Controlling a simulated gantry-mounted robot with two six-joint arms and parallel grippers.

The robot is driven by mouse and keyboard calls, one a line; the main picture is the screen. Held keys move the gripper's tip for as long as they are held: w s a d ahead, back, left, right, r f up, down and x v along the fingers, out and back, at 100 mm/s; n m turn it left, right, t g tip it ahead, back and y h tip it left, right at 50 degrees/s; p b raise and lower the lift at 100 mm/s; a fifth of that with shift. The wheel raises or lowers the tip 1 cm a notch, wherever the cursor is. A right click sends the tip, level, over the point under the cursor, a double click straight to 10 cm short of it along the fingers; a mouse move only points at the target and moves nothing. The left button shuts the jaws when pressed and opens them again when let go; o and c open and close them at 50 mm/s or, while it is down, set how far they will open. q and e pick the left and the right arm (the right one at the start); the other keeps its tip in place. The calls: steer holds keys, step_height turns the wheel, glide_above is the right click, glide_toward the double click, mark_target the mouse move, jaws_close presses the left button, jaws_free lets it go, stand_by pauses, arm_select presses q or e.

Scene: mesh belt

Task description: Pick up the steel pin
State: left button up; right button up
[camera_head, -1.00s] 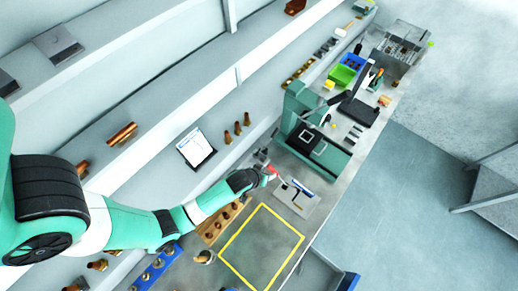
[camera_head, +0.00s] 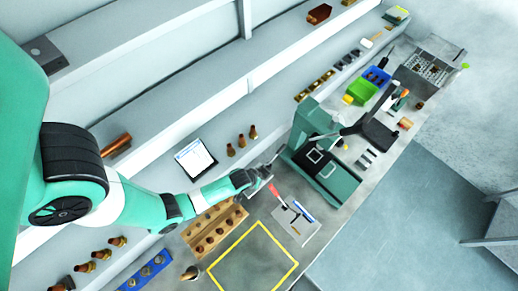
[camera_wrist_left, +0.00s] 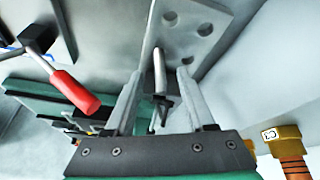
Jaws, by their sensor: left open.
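My left gripper (camera_wrist_left: 160,105) is open in the left wrist view, one finger on each side of a short bright cylinder that looks like the steel pin (camera_wrist_left: 159,70). The pin stands against a grey plate with round holes (camera_wrist_left: 181,40). I cannot tell whether either finger touches it. A small dark part sits just below the pin, between the fingers. In the head view my left gripper (camera_head: 262,176) is at the back edge of the bench, left of the green press; the pin is too small to make out there. My right gripper is in neither view.
A red-handled tool (camera_wrist_left: 75,92) lies close beside the left finger. The green press (camera_head: 325,150) stands to the right. A wooden block with several brass pieces (camera_head: 213,228) and a yellow outlined square (camera_head: 254,262) lie nearer. Shelves run behind.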

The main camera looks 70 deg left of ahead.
arm_select(q)
steer(key=shift+x, duration=1.2)
steer(key=shift+c, duration=0.3)
jaws_close()
